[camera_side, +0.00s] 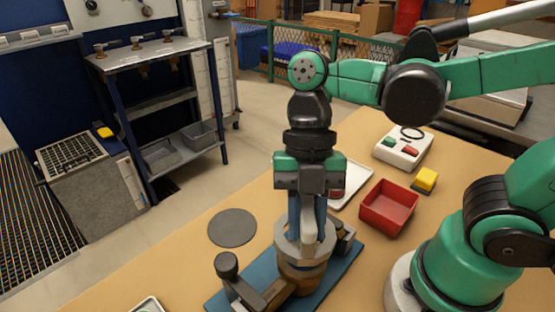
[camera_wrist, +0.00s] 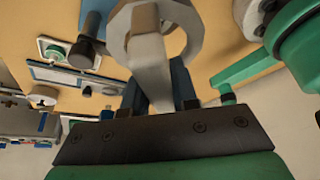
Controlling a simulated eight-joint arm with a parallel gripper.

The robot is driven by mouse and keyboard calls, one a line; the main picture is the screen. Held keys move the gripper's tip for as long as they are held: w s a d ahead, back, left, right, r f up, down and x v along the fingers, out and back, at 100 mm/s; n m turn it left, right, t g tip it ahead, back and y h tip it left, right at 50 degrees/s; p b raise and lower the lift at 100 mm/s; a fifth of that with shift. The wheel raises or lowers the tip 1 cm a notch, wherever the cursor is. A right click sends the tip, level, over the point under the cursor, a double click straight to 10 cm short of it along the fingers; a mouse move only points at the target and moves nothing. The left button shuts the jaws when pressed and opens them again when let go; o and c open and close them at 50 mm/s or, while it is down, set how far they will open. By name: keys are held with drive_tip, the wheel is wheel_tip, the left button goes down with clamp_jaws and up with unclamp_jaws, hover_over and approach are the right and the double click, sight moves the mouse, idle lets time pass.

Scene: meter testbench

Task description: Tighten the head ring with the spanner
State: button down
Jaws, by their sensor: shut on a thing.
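My gripper (camera_side: 308,215) points down over the meter (camera_side: 300,278), its blue fingers shut on the grey handle of the spanner (camera_side: 288,238). In the wrist view, my gripper (camera_wrist: 160,95) has a finger on each side of the handle of the spanner (camera_wrist: 150,65), which runs away to its large grey ring end. In the side view the ring end sits at the top of the brown meter body, around or just above it. The head ring cannot be told apart from the spanner there. My fingers hide part of the meter's top.
The meter stands on a blue fixture plate (camera_side: 342,280) with a dark clamp knob (camera_side: 227,265) at left. A dark round disc (camera_side: 232,228) lies left of it. A red bin (camera_side: 389,207), yellow block (camera_side: 425,180) and button box (camera_side: 403,149) are at right. A white tray (camera_side: 354,180) lies behind.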

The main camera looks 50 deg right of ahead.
drive_tip(key=shift+f, duration=2.3)
drive_tip(key=m+t, duration=0.1)
drive_tip(key=m, duration=0.2)
drive_tip(key=shift+y, duration=0.4)
drive_tip(key=m, duration=0.2)
drive_tip(key=m+t, duration=0.1)
drive_tip(key=m, duration=0.1)
drive_tip(key=shift+w+f+t, duration=0.1)
drive_tip(key=shift+t, duration=0.2)
drive_tip(key=m+t, duration=0.1)
drive_tip(key=m, duration=0.4)
drive_tip(key=shift+w+t, duration=0.15)
drive_tip(key=shift+t, duration=0.25)
drive_tip(key=shift+m+t+h, duration=0.3)
drive_tip(key=shift+m+t, duration=0.4)
drive_tip(key=shift+m, duration=1.2)
drive_tip(key=shift+n, duration=0.4)
drive_tip(key=shift+n+g, duration=0.5)
drive_tip(key=shift+n, duration=0.3)
